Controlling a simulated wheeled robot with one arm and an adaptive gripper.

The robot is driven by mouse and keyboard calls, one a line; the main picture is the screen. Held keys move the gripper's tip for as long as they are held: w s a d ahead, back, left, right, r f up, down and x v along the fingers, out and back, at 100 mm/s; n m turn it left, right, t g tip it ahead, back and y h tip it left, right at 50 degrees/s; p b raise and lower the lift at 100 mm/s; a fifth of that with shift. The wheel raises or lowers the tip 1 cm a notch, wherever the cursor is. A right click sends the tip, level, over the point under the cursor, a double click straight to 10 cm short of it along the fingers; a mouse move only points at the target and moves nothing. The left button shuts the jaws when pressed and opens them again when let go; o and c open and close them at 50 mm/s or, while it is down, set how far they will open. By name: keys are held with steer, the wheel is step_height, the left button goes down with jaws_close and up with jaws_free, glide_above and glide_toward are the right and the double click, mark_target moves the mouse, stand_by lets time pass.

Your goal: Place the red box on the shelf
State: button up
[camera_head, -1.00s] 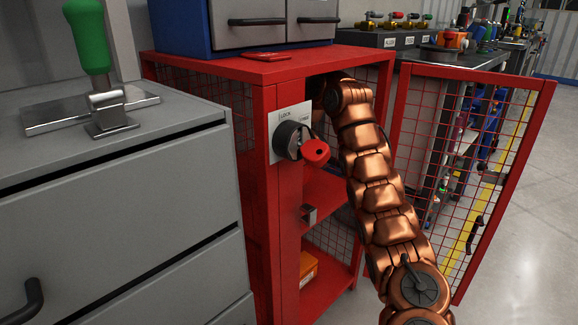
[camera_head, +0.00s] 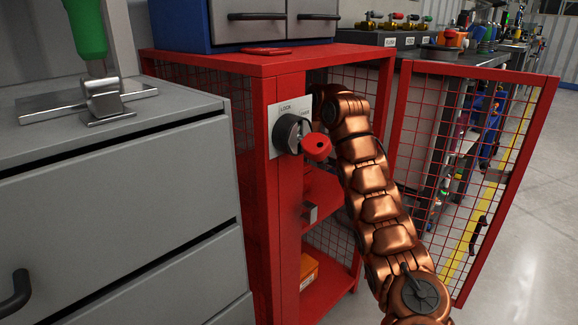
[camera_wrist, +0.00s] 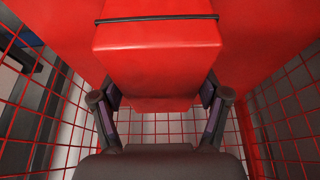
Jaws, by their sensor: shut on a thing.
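The red box (camera_wrist: 157,60), with a dark band across it, is in the upper middle of the wrist view. My gripper (camera_wrist: 159,92) is shut on it, one finger at each side. A red panel (camera_wrist: 262,35) lies behind the box; I cannot tell whether the box touches it. In the head view my copper arm reaches into the upper opening of the red mesh cabinet. The front post hides my gripper and the box there. The cabinet's middle shelf (camera_head: 322,188) shows below my arm.
The cabinet's mesh door (camera_head: 462,170) stands open to the right. A lock knob with a red tag (camera_head: 316,147) projects from the front post. An orange item (camera_head: 308,270) lies on the bottom shelf. Grey drawers (camera_head: 120,200) stand close on the left. Mesh walls flank my gripper.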

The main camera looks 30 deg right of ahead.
steer(key=o, duration=1.5)
steer(key=shift+o, duration=0.2)
steer(key=shift+r, duration=0.15)
steer(key=v, duration=0.1)
steer(key=p+v, duration=0.1)
steer(key=v, duration=0.1)
steer(key=shift+s+d, duration=0.15)
steer(key=shift+s, duration=0.25)
steer(key=s+d+p, duration=0.2)
steer(key=s, duration=0.9)
steer(key=shift+d, duration=0.2)
